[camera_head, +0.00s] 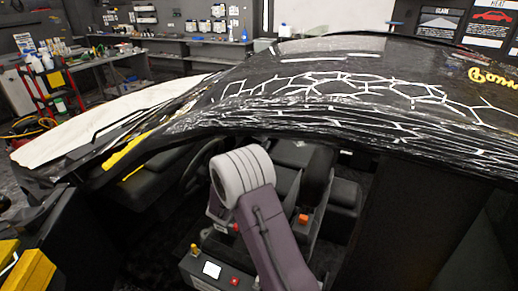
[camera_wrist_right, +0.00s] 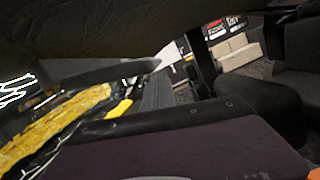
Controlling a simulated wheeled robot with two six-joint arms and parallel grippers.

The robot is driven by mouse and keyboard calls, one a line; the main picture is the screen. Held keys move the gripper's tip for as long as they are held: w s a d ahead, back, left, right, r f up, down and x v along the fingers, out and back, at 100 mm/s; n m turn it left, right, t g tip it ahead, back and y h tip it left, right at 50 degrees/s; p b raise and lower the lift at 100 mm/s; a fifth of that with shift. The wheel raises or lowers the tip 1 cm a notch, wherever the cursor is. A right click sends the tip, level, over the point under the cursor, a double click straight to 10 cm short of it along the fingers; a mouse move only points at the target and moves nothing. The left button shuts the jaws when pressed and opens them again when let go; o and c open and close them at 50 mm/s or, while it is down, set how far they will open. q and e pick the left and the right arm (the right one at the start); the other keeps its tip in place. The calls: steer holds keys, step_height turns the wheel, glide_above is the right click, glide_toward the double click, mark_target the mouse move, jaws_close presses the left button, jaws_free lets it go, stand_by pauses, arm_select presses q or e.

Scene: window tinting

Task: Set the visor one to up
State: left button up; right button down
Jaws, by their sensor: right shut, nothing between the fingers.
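The visor (camera_wrist_right: 108,73) shows in the right wrist view as a dark, narrow panel just below the headliner, left of the middle. I see it nearly edge-on and cannot tell its exact angle. In the head view the car roof hides it. My right gripper (camera_wrist_right: 165,120) shows as a dark bar across the lower part of the wrist view. It is shut and empty, apart from the visor in the picture; I cannot tell the gap in depth. In the head view my right arm reaches into the car's side opening, and the fingers cannot be made out. My left gripper is not in view.
The car roof (camera_head: 330,95) with white line patterns arches over the opening. The steering wheel (camera_head: 200,168) and dark seats (camera_head: 345,195) are inside. In the wrist view the headliner (camera_wrist_right: 110,30) is close above, and a dark seat (camera_wrist_right: 295,85) stands at the right.

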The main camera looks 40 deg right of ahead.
steer(key=shift+s+d+r+n+t+p, duration=0.2)
steer(key=shift+r+n+p, duration=0.3)
steer(key=shift+r, duration=0.45)
steer(key=shift+s+d+r+n+t+p, duration=0.1)
steer(key=shift+s+r+n+t+p, duration=0.15)
steer(key=shift+r+n, duration=0.5)
steer(key=shift+r, duration=0.35)
steer(key=shift+a+f, duration=0.1)
steer(key=shift+a, duration=0.05)
steer(key=b+v, duration=0.3)
steer(key=v, duration=0.6)
